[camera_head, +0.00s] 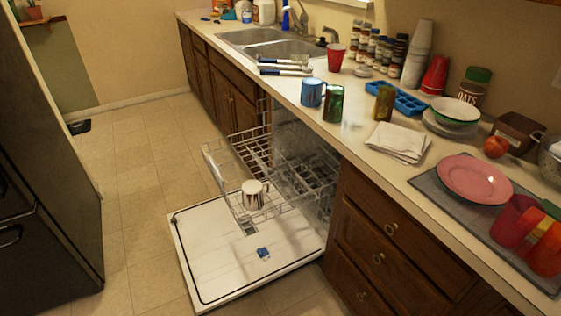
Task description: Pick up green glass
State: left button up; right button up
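A green glass (333,104) stands upright on the counter near its front edge, just right of a blue mug (312,92). An amber-brown glass (384,103) stands to its right and a little farther back. Neither of my grippers shows in the head view, so nothing is seen touching or holding the green glass.
The dishwasher door (215,275) is open below the counter, with a pulled-out rack (300,180) and a striped mug (253,193). Folded white napkins (398,142), a blue ice tray (408,104) and a red cup (336,57) surround the glasses. The floor (140,180) at left is clear.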

aim_at(333, 107)
jog(key=i+j+z, duration=0.1)
jog(key=j, duration=0.25)
jog(key=i+j+z, duration=0.15)
jog(key=i+j, duration=0.15)
jog(key=i+j+z, duration=0.1)
jog(key=j, duration=0.35)
jog(key=i, duration=0.05)
